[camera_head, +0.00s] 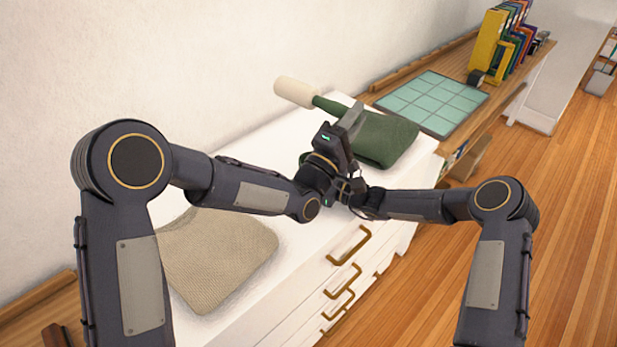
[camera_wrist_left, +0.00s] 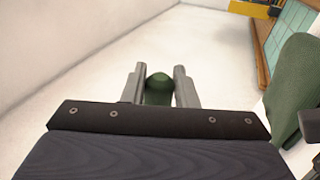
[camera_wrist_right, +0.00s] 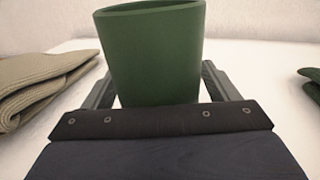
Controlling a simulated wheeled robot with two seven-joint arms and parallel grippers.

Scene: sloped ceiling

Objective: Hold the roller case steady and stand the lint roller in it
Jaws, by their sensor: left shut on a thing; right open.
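The lint roller (camera_head: 297,92), with a cream head and a green handle, is held in the air by my left gripper (camera_head: 347,122), tilted near sideways with its head to the left. The left wrist view shows the handle's green end (camera_wrist_left: 158,88) between the shut left fingers. The green roller case (camera_wrist_right: 155,50) stands upright and open-topped in the right wrist view. My open right gripper (camera_wrist_right: 157,82) has one finger on each side of it; I cannot tell whether they touch it.
A beige folded cloth (camera_head: 215,258) lies front left on the white drawer cabinet (camera_head: 285,285). A dark green folded cloth (camera_head: 390,140) lies behind my grippers.

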